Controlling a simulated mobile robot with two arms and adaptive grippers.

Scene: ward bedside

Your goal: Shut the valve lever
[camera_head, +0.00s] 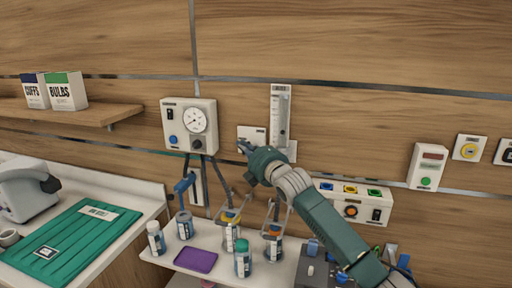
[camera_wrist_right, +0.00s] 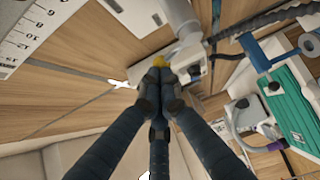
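The valve lever does not show clearly. A pale wall plate (camera_head: 252,133) beside the clear flow meter (camera_head: 280,118) is partly covered by my right gripper (camera_head: 245,148), which reaches in from the lower right. In the wrist view, the dark fingers of my right gripper (camera_wrist_right: 160,82) are drawn together at the tips. A small yellow part (camera_wrist_right: 159,61) shows just beyond them; I cannot tell whether they touch it or whether it belongs to the lever. A blue handle (camera_head: 184,185) hangs on the wall, apart from the gripper. My left gripper is not in view.
A gauge box (camera_head: 190,126) is left of the gripper. Below stand several bottles and jars, such as a green-capped bottle (camera_head: 243,258), near a purple tray (camera_head: 195,260). A control box (camera_head: 352,202) is behind my right arm.

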